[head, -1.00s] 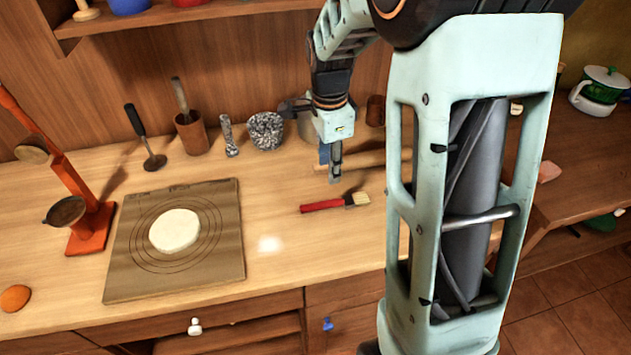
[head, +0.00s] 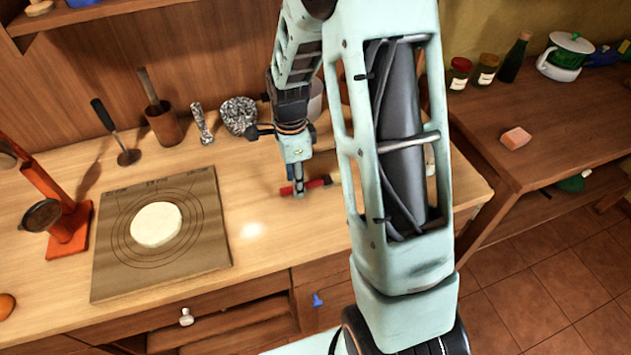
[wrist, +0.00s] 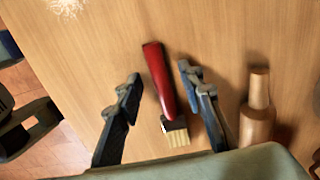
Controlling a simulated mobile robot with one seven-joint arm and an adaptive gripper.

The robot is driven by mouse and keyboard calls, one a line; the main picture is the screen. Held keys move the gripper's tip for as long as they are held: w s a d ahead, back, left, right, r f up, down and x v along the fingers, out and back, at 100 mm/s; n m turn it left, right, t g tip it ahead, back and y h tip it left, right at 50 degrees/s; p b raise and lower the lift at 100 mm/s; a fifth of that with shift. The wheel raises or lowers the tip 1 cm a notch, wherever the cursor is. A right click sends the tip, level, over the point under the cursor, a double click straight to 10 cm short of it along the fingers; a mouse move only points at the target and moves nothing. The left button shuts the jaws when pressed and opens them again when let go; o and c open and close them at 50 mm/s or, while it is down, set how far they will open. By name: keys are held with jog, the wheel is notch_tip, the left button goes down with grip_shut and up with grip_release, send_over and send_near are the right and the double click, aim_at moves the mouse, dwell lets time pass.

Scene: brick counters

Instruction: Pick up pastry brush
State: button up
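The pastry brush has a red handle and pale bristles and lies on the wooden counter. In the head view its red handle (head: 318,184) shows on both sides of my gripper (head: 298,190), which is down at it and hides part of it; the bristles are hard to see there. In the wrist view the brush (wrist: 160,78) lies between the two spread fingers of my gripper (wrist: 158,74). Gaps show on both sides of the handle, so my gripper is open and holds nothing. The bristles point toward the wrist.
A wooden rolling pin (wrist: 257,112) lies close by the right finger in the wrist view. A board with dough (head: 115,275) is to the left on the counter. A speckled bowl (head: 239,115) and a wooden mortar (head: 163,127) stand behind. The front counter near the brush is clear.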

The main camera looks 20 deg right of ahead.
jog(key=shift+a+f, duration=0.1)
jog(key=shift+f, duration=0.35)
grip_shut()
jog(key=shift+r, duration=0.1)
